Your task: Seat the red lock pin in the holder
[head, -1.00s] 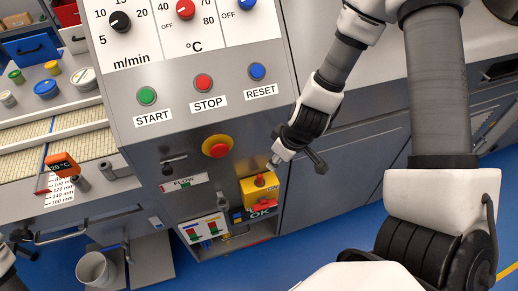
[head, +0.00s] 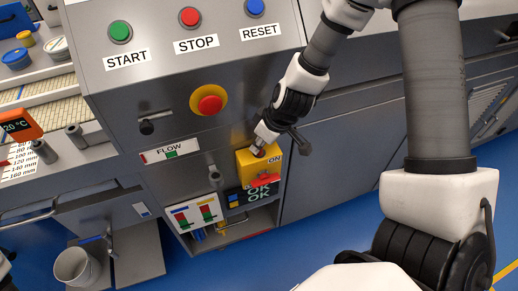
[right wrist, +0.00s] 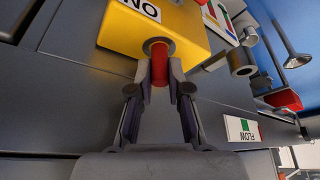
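The red lock pin (right wrist: 159,66) stands in a round collar on the yellow box (right wrist: 190,30) marked ON, which also shows in the head view (head: 244,164). My right gripper (right wrist: 160,80) is at the pin, one finger on each side. Its fingertips look closed against the pin, with no clear gap. In the head view the right gripper (head: 259,148) hides most of the pin. A grey tube-shaped holder (head: 214,173) sticks out of the panel left of the yellow box; it also shows in the right wrist view (right wrist: 240,62).
A red handle (head: 263,181) is on the front of the yellow box, with a green OK display (head: 258,194) below. A red and yellow stop button (head: 209,104) sits above. The FLOW gauge (head: 170,151) lies to the left. A bucket (head: 75,266) stands at lower left.

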